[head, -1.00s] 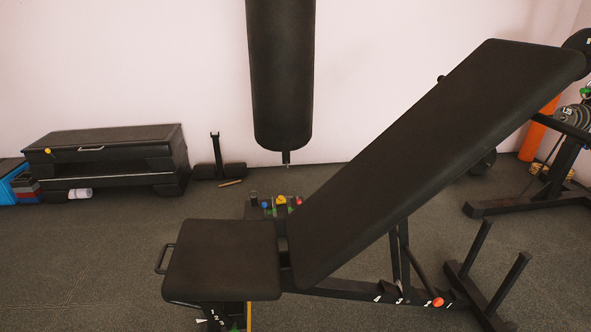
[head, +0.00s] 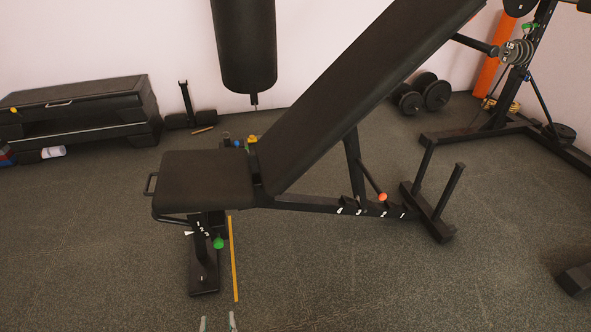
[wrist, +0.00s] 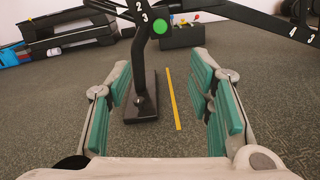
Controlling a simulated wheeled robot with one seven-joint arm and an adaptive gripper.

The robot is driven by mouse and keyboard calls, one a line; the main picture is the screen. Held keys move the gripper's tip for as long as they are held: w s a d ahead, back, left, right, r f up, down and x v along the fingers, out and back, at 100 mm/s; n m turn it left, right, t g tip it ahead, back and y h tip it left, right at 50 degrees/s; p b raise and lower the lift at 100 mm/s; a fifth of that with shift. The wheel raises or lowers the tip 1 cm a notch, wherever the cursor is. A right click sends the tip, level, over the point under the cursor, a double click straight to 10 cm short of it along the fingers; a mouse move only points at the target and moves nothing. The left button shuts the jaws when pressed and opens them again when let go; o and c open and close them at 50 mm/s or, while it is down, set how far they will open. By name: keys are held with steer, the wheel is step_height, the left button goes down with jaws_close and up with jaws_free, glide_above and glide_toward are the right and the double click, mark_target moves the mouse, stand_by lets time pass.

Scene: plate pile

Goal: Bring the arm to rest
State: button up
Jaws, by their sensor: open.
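My gripper (wrist: 165,98) is open and empty in the wrist view, its two teal-padded fingers apart. Between the fingers show bare floor, the bench's front foot and a yellow strip, all farther off. In the head view only the tips of my gripper (head: 218,324) show at the bottom edge, left of the middle. The rest of my arm is out of the head view.
A black weight bench (head: 205,180) stands ahead, its backrest raised to the right. A yellow strip (head: 234,260) lies by its front foot. A punching bag (head: 245,45), step platforms (head: 80,115) and dumbbells (head: 437,95) are behind. The floor in front is clear.

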steer(key=w+d+r+m+g+h, duration=0.2)
steer(key=w+d+r+m+h, duration=0.25)
steer(key=r, duration=0.45)
steer(key=w+d+r+m+g+h, duration=0.1)
steer(key=w+d+r+m+h, duration=0.4)
steer(key=r, duration=0.4)
steer(key=w+d+r+m+g+h, duration=0.2)
steer(key=w+d+r+m+h, duration=0.3)
steer(key=r, duration=0.4)
steer(key=s+d+r+m+g+h, duration=0.1)
steer(key=s+d+r+m+g, duration=0.2)
steer(key=d+r+m+g, duration=0.35)
steer(key=s+d+r+m+g+h, duration=0.1)
steer(key=s+d+r+m+g, duration=0.25)
steer(key=d+r, duration=0.6)
steer(key=s+d+r+m+g+y, duration=0.3)
steer(key=s+d+m+g+y, duration=0.15)
steer(key=s+d, duration=0.4)
steer(key=s+r+m+t+y, duration=0.2)
steer(key=s+m+y, duration=0.65)
steer(key=s, duration=0.85)
step_height(320, 180, up, 38)
steer(key=n+t+p, duration=0.1)
steer(key=t+p, duration=0.3)
steer(key=p, duration=3.3)
steer(key=shift+w+d+r, duration=0.2)
steer(key=shift+r, duration=0.05)
